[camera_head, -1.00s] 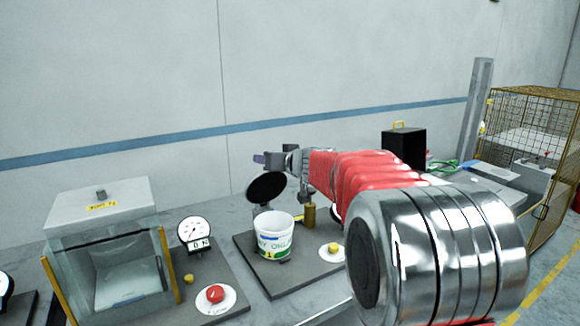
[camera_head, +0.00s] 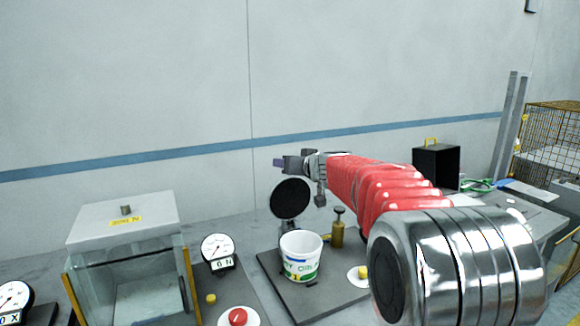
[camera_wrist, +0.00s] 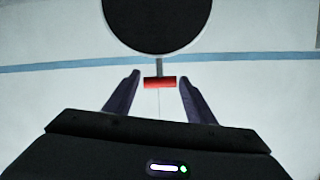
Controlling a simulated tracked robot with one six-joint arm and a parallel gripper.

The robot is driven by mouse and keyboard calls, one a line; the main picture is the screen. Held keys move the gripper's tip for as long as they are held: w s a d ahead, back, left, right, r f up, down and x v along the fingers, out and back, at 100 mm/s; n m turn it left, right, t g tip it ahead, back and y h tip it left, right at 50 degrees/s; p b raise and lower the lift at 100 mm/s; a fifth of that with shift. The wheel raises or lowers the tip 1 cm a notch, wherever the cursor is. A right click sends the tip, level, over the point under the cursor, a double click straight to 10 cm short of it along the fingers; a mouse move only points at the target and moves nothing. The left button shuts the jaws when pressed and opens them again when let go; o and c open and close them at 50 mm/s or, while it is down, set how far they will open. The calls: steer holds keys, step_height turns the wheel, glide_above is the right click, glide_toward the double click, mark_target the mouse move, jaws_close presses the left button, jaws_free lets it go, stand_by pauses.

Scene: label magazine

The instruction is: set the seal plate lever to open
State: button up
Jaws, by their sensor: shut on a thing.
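The seal plate is a black round disc (camera_head: 290,198), standing tipped up above and behind the white tub (camera_head: 301,262). It also shows at the top of the wrist view (camera_wrist: 158,20). A short grey stem runs from it to a red crossbar (camera_wrist: 160,82), the lever's grip. My gripper (camera_wrist: 160,76) has its two dark fingers either side of this red bar and is shut on it. In the head view my gripper (camera_head: 281,162) is just above the disc, and the red bar cannot be made out there.
The tub stands on a dark base plate (camera_head: 285,285) beside a brass cylinder (camera_head: 337,234) and a yellow button (camera_head: 363,272). A glass-fronted box (camera_head: 130,260), a dial (camera_head: 217,250) and a red button (camera_head: 238,316) are to the left. A black box (camera_head: 435,165) stands behind at right.

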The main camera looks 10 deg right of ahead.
steer(key=shift+a+r+y, duration=0.25)
steer(key=shift+a+y, duration=0.05)
steer(key=shift+a, duration=0.3)
steer(key=o, duration=1.1)
steer(key=shift+s, duration=0.1)
steer(key=shift+o, duration=0.8)
steer(key=shift+s+d, duration=0.1)
steer(key=shift+d, duration=0.15)
steer(key=shift+d+f, duration=0.15)
steer(key=shift+d, duration=0.1)
steer(key=v, duration=1.3)
steer(key=shift+s, duration=0.35)
